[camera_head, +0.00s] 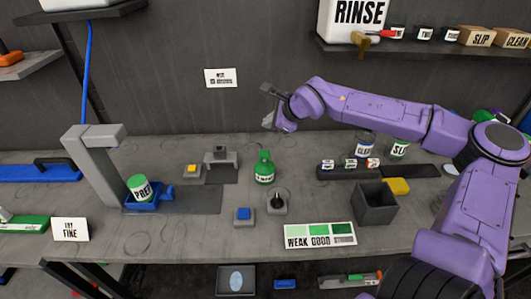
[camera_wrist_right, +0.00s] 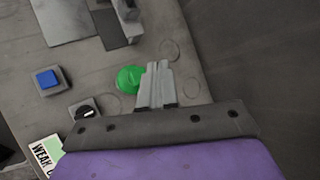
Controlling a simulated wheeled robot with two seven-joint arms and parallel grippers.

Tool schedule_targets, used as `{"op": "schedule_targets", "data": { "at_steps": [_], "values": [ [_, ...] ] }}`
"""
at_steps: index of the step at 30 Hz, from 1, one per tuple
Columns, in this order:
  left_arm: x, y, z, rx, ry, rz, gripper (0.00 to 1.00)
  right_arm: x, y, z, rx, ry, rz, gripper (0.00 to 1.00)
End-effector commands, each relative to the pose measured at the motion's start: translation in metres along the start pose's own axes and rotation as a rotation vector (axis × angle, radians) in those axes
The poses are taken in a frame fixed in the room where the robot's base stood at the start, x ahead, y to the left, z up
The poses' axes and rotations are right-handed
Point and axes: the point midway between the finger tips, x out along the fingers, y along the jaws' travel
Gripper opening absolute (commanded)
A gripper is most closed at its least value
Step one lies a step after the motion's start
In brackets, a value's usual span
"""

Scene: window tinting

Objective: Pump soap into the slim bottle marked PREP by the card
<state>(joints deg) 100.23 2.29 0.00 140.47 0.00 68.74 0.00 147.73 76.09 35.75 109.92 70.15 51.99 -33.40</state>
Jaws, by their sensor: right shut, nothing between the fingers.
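The bottle marked PREP (camera_head: 140,188) is green with a white label. It sits slightly tilted at a blue holder (camera_head: 160,198) below a grey post's overhanging arm. A green pump bottle (camera_head: 264,168) with a white label stands upright mid-table; its round green top shows in the right wrist view (camera_wrist_right: 129,78). A small white card (camera_head: 220,77) is on the back wall; its print is too small to read surely. My right gripper (camera_head: 268,106) is shut and empty, raised above the pump bottle near the wall. In the wrist view its fingers (camera_wrist_right: 158,85) partly overlap the bottle. My left gripper is out of view.
A blue button (camera_head: 243,215), a black knob (camera_head: 277,203) and a yellow button (camera_head: 192,171) are around the pump bottle. A WEAK-GOOD-STRONG chart (camera_head: 320,235) lies in front. A dark open box (camera_head: 375,203) stands right. A card reading FINE (camera_head: 70,230) stands front left.

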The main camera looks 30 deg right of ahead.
Motion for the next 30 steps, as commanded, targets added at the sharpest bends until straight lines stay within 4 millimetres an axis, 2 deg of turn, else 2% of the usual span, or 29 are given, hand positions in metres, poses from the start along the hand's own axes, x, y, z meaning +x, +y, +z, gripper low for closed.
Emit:
{"op": "schedule_targets", "data": {
  "at_steps": [6, 14, 21, 30],
  "values": [
    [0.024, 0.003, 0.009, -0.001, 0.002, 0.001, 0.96, 0.03, 0.01, -0.014, -0.002, 0.012, 0.01, 0.0],
    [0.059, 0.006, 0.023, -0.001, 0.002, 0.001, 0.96, 0.059, 0.03, -0.034, 0.0, 0.012, 0.01, 0.0],
    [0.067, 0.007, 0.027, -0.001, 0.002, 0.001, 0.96, 0.071, 0.04, -0.044, 0.0, 0.012, 0.01, 0.0],
    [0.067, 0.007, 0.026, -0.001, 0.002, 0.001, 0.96, 0.071, 0.04, -0.044, 0.0, 0.011, 0.01, 0.0]
  ]
}}
